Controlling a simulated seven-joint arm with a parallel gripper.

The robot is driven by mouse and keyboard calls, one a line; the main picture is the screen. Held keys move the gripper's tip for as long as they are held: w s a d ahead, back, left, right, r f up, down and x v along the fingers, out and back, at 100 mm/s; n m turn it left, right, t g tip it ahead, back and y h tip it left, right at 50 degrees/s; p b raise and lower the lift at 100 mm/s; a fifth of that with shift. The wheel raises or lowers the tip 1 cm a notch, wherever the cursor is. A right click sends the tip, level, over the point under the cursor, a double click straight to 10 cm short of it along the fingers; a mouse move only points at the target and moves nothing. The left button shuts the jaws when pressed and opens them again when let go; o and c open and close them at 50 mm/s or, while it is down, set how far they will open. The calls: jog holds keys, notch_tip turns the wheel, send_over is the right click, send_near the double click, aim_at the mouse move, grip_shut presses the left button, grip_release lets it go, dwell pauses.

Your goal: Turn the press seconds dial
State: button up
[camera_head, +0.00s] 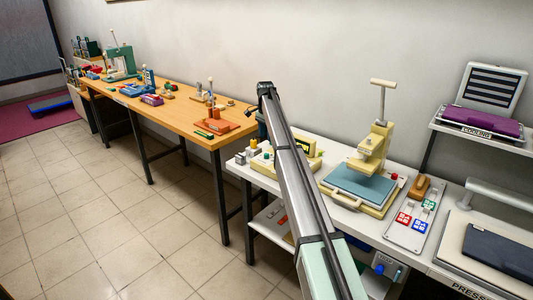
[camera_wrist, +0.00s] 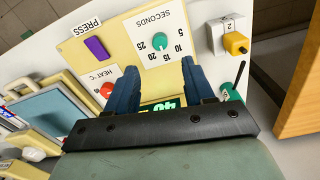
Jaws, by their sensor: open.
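The seconds dial (camera_wrist: 159,41) is a small round green knob on a white plate marked SECONDS, with numbers from 5 to 25 around it. The plate sits on a cream control panel (camera_wrist: 70,48). My gripper (camera_wrist: 160,66) points at this panel in the wrist view. Its two blue fingers are apart with nothing between them. The knob appears beyond the fingertips, roughly centred across the gap, and looks untouched.
By the dial are a red heat knob (camera_wrist: 107,89), a purple button (camera_wrist: 96,48), a lit green display (camera_wrist: 165,104) and a yellow knob (camera_wrist: 236,43). A heat press (camera_head: 372,155) stands right of my arm. A wooden table (camera_head: 175,107) with clutter is at left.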

aim_at(267, 154)
notch_tip(267, 154, down, 10)
jog(key=shift+s+r, duration=0.1)
jog(key=shift+r, duration=0.15)
jog(key=shift+c, duration=0.5)
grip_shut()
